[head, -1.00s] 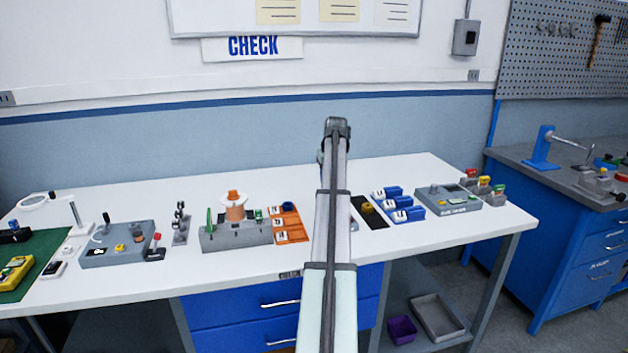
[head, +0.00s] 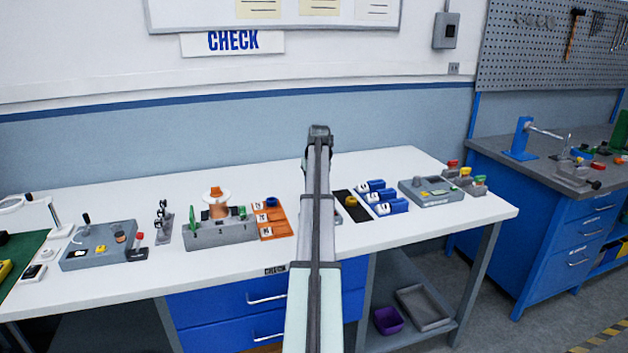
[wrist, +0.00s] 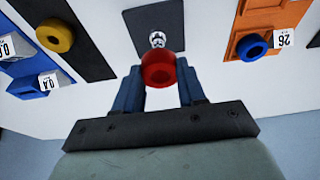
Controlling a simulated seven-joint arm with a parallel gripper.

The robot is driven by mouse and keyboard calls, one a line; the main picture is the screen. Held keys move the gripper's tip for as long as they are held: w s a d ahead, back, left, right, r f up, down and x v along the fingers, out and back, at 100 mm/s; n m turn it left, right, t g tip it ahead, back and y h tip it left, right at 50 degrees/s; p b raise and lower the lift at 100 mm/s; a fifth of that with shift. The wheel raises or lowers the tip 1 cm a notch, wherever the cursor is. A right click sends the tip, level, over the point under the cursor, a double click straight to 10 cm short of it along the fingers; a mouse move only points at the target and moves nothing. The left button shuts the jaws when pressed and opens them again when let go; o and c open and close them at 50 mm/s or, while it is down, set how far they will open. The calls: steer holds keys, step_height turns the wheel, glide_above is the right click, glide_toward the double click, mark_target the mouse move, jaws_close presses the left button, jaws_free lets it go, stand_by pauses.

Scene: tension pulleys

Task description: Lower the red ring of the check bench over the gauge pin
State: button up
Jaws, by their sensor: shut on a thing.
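In the wrist view my gripper (wrist: 159,82) is shut on the red ring (wrist: 158,70), which sits between its blue fingers. The silver gauge pin (wrist: 157,38) stands on a dark grey plate (wrist: 150,18) just beyond the ring in the picture. The pin's top shows clear of the ring's upper edge. I cannot tell the height gap between ring and pin. In the head view my own arm hides the gripper, ring and pin.
An orange tray (head: 279,230) with a blue ring (wrist: 251,47) lies on one side of the plate. A black mat with a yellow ring (wrist: 55,36) and blue labelled blocks (head: 386,208) lie on the other. A grey fixture (head: 222,234) stands farther left on the white bench (head: 150,290).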

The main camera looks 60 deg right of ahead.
steer(key=shift+f, duration=2.3)
stand_by(2.6)
steer(key=o, duration=1.2)
steer(key=shift+c, duration=0.2)
steer(key=shift+o, duration=0.3)
steer(key=shift+o, duration=1.3)
steer(key=shift+r, duration=0.1)
step_height(320, 180, up, 8)
